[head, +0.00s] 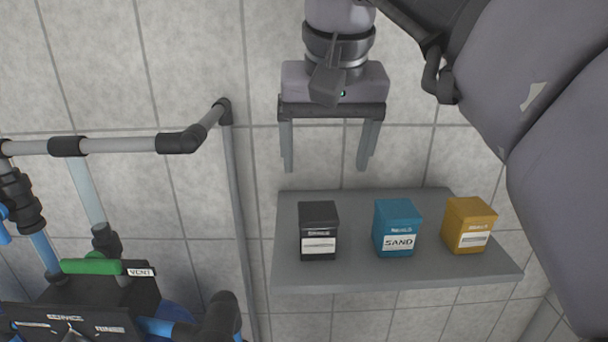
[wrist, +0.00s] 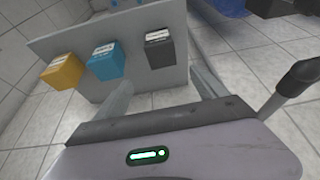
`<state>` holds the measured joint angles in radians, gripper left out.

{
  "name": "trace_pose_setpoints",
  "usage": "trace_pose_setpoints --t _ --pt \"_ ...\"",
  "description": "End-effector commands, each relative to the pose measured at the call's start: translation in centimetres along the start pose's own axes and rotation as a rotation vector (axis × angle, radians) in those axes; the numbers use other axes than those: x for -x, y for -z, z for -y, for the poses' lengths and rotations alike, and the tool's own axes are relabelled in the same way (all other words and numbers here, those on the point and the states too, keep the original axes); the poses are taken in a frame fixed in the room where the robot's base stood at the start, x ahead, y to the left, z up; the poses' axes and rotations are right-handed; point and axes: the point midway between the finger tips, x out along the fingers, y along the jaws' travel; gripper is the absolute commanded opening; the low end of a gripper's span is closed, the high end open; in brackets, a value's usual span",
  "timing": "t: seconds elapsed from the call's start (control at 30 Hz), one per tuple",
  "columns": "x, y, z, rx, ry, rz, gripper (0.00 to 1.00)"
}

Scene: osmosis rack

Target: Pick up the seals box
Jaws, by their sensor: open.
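Three small boxes stand upright in a row on a grey shelf (head: 400,277): a black box (head: 318,231), a blue box (head: 397,228) labelled SAND, and a yellow box (head: 468,225). The labels on the black and yellow boxes are too small to read surely, so I cannot tell which is the seals box. My gripper (head: 326,168) is open and empty, apart from all three, above the shelf's back left part and nearest the black box. In the wrist view, the black box (wrist: 159,48) lies beyond the fingers, with the blue box (wrist: 104,62) and yellow box (wrist: 62,71) to the left.
Grey pipes (head: 120,145) run along the tiled wall at left, with a vertical pipe (head: 238,220) close to the shelf's left edge. Dark equipment with a green handle (head: 90,267) and a VENT label stands at lower left. Gaps separate the boxes.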

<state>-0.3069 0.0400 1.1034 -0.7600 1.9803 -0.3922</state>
Motion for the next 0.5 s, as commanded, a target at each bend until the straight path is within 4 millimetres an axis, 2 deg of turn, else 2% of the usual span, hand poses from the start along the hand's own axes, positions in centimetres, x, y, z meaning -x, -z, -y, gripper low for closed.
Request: trace_pose_setpoints --t 0.2,0.3,0.4,0.5 --pt "-6.7 -0.4 0.0 0.001 -0.001 0.004 0.82" --pt "-9.4 -0.3 -0.1 0.000 -0.002 0.004 0.82" --pt "-11.2 -0.2 0.0 0.000 -0.001 0.003 0.82" --pt "-12.2 -0.2 0.0 0.000 0.000 0.002 0.82"
